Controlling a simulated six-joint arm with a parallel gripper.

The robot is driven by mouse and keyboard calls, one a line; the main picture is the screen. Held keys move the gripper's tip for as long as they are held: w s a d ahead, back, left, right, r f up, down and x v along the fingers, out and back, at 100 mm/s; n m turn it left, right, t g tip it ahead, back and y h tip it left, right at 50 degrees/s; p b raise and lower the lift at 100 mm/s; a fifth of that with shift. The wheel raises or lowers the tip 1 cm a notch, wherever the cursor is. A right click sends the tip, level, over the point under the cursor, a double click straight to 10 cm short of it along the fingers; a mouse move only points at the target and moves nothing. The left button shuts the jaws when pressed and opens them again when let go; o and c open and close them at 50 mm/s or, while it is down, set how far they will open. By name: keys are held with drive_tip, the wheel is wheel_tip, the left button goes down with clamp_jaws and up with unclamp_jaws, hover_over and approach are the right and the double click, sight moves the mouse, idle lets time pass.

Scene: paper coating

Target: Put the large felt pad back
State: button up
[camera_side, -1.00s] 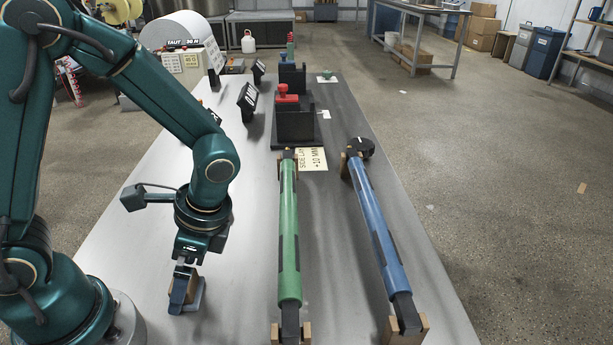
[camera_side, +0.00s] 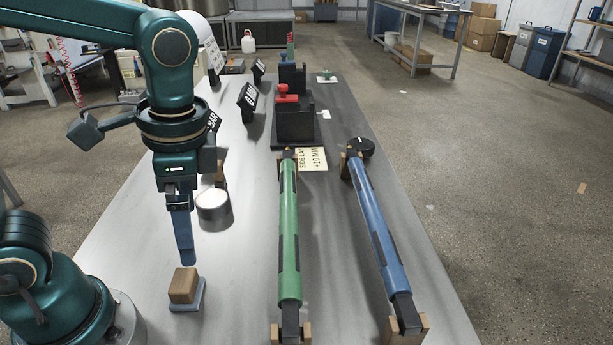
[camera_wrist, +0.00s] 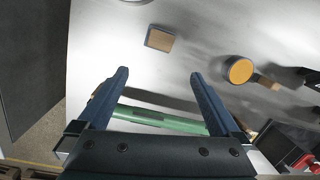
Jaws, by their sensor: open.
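The felt pad (camera_side: 185,288), a wooden block on a grey-blue base, rests on the table near the front left in the side view. In the wrist view the pad (camera_wrist: 160,39) lies beyond the fingertips, near the top middle. My gripper (camera_side: 186,262) points down above and behind the pad, apart from it. In the wrist view my gripper (camera_wrist: 159,73) has its two blue fingers spread wide with nothing between them.
A green roller (camera_side: 289,235) and a blue roller (camera_side: 377,235) lie on supports to the right. Bare table (camera_side: 235,290) separates pad and green roller.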

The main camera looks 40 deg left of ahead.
drive_tip(key=n+t, duration=0.2)
drive_tip(key=s+r+n+t+h, duration=0.1)
drive_tip(key=n+t, duration=0.1)
drive_tip(key=r+n+t, duration=0.1)
drive_tip(key=n+t, duration=0.1)
drive_tip(key=shift+s+a+h, duration=0.15)
drive_tip(key=shift+a+h, duration=0.15)
drive_tip(key=shift+a, duration=0.05)
